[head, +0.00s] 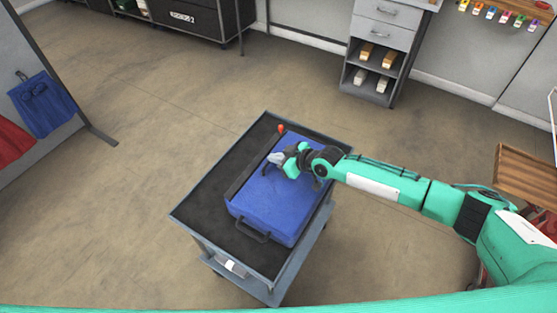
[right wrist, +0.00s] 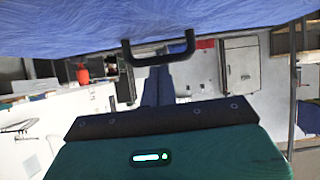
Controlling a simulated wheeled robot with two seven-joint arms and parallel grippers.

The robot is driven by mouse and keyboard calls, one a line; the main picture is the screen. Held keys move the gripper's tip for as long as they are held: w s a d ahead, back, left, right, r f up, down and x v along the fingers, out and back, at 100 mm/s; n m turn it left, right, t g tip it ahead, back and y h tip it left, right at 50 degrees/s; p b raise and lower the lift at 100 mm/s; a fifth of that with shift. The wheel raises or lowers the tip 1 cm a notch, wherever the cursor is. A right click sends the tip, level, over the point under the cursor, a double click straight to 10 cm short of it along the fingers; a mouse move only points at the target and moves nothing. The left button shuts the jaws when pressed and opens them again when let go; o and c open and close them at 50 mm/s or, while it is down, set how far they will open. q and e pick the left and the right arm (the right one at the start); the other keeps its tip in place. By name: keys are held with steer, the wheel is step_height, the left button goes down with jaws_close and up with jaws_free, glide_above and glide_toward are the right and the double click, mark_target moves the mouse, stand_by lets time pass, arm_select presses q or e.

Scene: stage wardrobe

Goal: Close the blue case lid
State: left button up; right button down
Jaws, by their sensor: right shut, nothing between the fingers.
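The blue case (head: 265,205) lies on the black top of a grey cart. Its lid looks down and flat over the body, and I make out no open gap. A dark handle (head: 250,231) is on its near edge. My right gripper (head: 276,158) is shut and empty over the far part of the lid; whether it touches the lid I cannot tell. In the right wrist view, the blue surface (right wrist: 90,28) fills the top, with a dark handle (right wrist: 158,50) at its edge above my fingers (right wrist: 157,84). My left gripper is not in view.
The cart (head: 200,218) has bare black top left of the case, and a small red item (head: 281,128) at its far end. A drawer unit (head: 382,45) stands at the back. Floor around is clear.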

steer(key=shift+s+f, duration=0.3)
steer(key=shift+f, duration=0.3)
steer(key=shift+r+p, duration=0.3)
steer(key=shift+r, duration=0.05)
steer(key=shift+w+a+r, duration=0.1)
steer(key=shift+w+r, duration=0.2)
steer(key=shift+r, duration=0.2)
steer(key=shift+r+p, duration=0.2)
steer(key=shift+p, duration=0.15)
steer(key=r+p, duration=0.1)
steer(key=r, duration=0.1)
steer(key=r+p, duration=0.1)
steer(key=shift+s+d+p, duration=0.2)
steer(key=shift+s+p, duration=0.05)
steer(key=shift+p, duration=0.05)
arm_select(q)
steer(key=b, duration=0.1)
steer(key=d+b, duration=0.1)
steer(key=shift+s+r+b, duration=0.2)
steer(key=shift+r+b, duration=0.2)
arm_select(e)
steer(key=v, duration=1)
steer(key=shift+r, duration=0.3)
steer(key=shift+a, duration=0.1)
